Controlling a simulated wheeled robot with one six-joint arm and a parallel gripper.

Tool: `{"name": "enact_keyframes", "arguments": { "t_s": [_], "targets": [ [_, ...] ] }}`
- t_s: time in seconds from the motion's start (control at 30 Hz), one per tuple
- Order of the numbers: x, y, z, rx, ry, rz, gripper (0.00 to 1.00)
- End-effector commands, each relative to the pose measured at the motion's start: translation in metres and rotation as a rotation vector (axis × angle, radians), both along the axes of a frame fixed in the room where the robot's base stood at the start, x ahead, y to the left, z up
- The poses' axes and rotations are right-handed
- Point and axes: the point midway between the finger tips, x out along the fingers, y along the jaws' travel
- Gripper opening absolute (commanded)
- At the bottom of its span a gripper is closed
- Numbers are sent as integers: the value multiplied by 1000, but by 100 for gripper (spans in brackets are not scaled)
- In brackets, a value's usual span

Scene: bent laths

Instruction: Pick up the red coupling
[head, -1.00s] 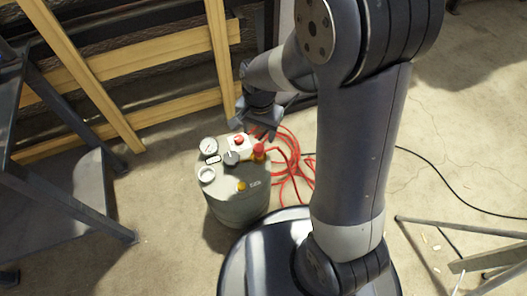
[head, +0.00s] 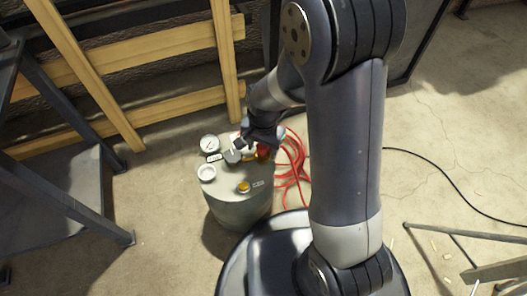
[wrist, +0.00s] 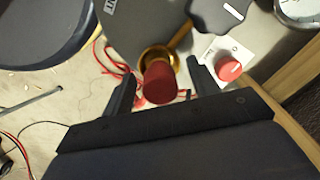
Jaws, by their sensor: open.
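The red coupling (head: 264,153) stands on top of the grey-green tank (head: 238,212), partly hidden by my gripper in the head view. In the wrist view the red coupling (wrist: 159,84) sits on a brass collar (wrist: 158,56). My gripper (wrist: 161,72) is open, with one finger on each side of the coupling in the picture and a gap to each. In the head view my gripper (head: 256,141) is over the tank's far right part. I cannot tell how far the fingers reach down beside the coupling.
A red button (wrist: 229,69) on a white plate is close beside the right finger. A gauge (head: 210,143), a white cap (head: 206,173) and a yellow knob (head: 244,187) are also on the tank. A red hose (head: 293,160) lies coiled behind it. Wooden laths (head: 150,60) lean at the back left.

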Motion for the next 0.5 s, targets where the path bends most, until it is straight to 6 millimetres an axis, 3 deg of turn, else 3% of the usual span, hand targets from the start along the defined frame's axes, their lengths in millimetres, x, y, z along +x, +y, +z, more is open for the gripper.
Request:
{"name": "enact_keyframes", "arguments": {
  "t_s": [0.5],
  "targets": [
    [0, 0, 1, 0, 0, 0, 18]
  ]
}}
